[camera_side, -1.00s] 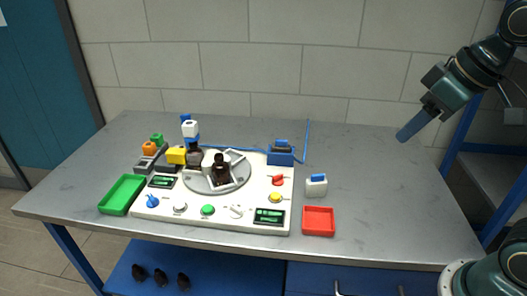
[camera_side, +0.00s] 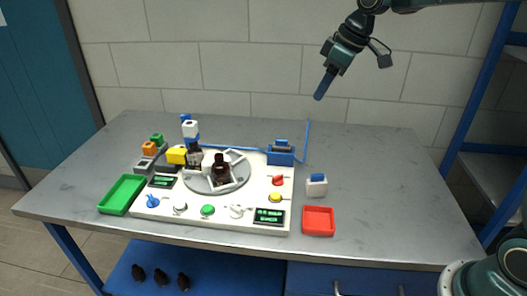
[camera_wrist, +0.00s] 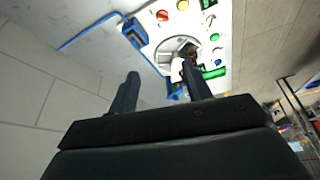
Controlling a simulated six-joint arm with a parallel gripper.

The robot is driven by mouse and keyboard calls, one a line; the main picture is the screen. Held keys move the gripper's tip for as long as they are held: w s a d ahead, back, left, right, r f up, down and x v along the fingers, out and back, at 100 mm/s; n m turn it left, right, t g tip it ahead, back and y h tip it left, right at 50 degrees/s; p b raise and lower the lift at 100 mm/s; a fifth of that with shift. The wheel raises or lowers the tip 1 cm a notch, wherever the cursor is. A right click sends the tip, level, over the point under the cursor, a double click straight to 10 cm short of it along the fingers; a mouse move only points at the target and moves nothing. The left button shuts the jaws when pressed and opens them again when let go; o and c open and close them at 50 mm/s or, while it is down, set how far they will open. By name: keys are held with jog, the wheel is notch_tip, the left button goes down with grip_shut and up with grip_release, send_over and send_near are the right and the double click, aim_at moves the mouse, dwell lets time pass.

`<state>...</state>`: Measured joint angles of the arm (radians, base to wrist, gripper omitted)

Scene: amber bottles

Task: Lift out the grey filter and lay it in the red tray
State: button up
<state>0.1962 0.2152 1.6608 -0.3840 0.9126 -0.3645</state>
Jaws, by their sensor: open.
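The red tray (camera_side: 319,221) lies empty on the table, right of the white panel's front corner. I cannot surely make out a grey filter. A blue block (camera_side: 281,155) with a blue upper part stands at the panel's back right; it also shows in the wrist view (camera_wrist: 134,30). A small whitish box with a blue top (camera_side: 317,185) stands behind the red tray. My gripper (camera_side: 319,97) is high above the table's back, up and right of the blue block, tilted down. In the wrist view its fingers (camera_wrist: 160,85) are apart with nothing held.
The white panel (camera_side: 160,212) carries a grey turntable (camera_side: 205,190) with amber bottles (camera_side: 223,172), knobs and small screens. A blue tube (camera_side: 307,135) rises by the blue block. A green tray (camera_side: 122,194) lies at the left. The table's right side (camera_side: 390,185) is clear.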

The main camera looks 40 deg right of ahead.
jog(key=w+d+f+n, duration=0.2)
jog(key=w+d+f, duration=0.1)
jog(key=w+f, duration=0.3)
jog(key=n+y, duration=0.1)
send_near(282, 140)
jog(key=r, duration=0.1)
jog(key=d+r, duration=0.1)
jog(key=r, duration=0.1)
jog(key=shift+d+g, duration=0.25)
jog(key=shift+g, duration=0.15)
jog(key=shift+x, duration=4.25)
jog(key=shift+a+f, duration=0.1)
jog(key=shift+a, duration=0.1)
jog(key=shift+x, duration=2.45)
jog(key=shift+a, duration=0.1)
jog(key=shift+c, duration=0.2)
jog(key=c, duration=1)
